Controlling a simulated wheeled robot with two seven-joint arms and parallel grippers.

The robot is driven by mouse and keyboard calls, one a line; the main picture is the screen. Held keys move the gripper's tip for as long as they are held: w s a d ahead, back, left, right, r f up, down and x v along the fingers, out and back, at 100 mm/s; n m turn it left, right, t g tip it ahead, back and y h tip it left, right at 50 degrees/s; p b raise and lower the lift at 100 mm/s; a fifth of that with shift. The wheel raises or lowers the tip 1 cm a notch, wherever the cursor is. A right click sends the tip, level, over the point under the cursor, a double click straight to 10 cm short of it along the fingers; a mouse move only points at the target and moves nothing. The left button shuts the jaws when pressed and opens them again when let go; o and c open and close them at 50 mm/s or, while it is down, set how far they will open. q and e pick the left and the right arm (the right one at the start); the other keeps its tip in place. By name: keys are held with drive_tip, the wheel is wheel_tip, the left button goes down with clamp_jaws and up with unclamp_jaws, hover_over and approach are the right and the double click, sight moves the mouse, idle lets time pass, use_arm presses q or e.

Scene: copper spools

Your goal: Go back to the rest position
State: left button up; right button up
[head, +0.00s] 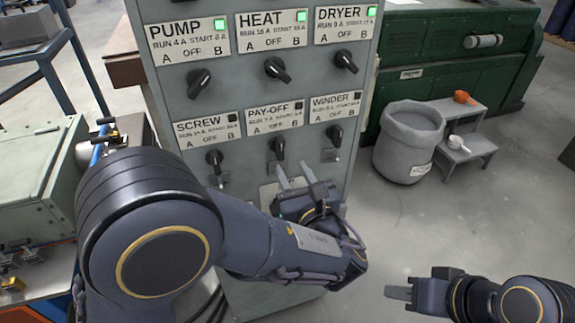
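My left gripper (296,175) is in front of the grey control cabinet (180,110), just below the PAY-OFF knob (278,148). Its two fingers are apart, point up towards the panel and show nothing between them. Whether they touch the panel is unclear. My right gripper (398,293) is low at the right over the floor, pointing left; its finger gap is not clear and no held object shows. Green lamps are lit on the PUMP (190,40), HEAT (271,30) and DRYER (345,24) plates. The SCREW (207,128), PAY-OFF (275,117) and WINDER (335,107) lamps are dark.
A grey bin (408,140) and a small grey step (462,150) with an orange item (464,97) stand at right. A green machine (450,60) is behind. A bench (35,285) with a green-grey box (35,185) is at left.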

use_arm(q)
drive_tip(key=shift+s+d, duration=0.15)
drive_tip(key=shift+s, duration=0.4)
drive_tip(key=s+a+f+n+g+y, duration=0.1)
drive_tip(key=s+a+f+n+g, duration=0.2)
drive_tip(key=a+n+g, duration=0.65)
drive_tip(key=s+a+f+n+g+y, duration=0.15)
drive_tip(key=s+a+n, duration=0.3)
drive_tip(key=a, duration=0.95)
drive_tip(key=s+a+f+n+g+h, duration=0.3)
drive_tip(key=s+a+n+g+h, duration=0.15)
drive_tip(key=s+n, duration=0.25)
drive_tip(key=s+d+r+n+t+h, duration=0.1)
drive_tip(key=s+d+n+t+h, duration=0.3)
drive_tip(key=n, duration=0.9)
drive_tip(key=s+d+h, duration=0.1)
drive_tip(key=s+h, duration=0.2)
drive_tip(key=shift+s+r, duration=0.2)
drive_tip(key=shift+r, duration=0.15)
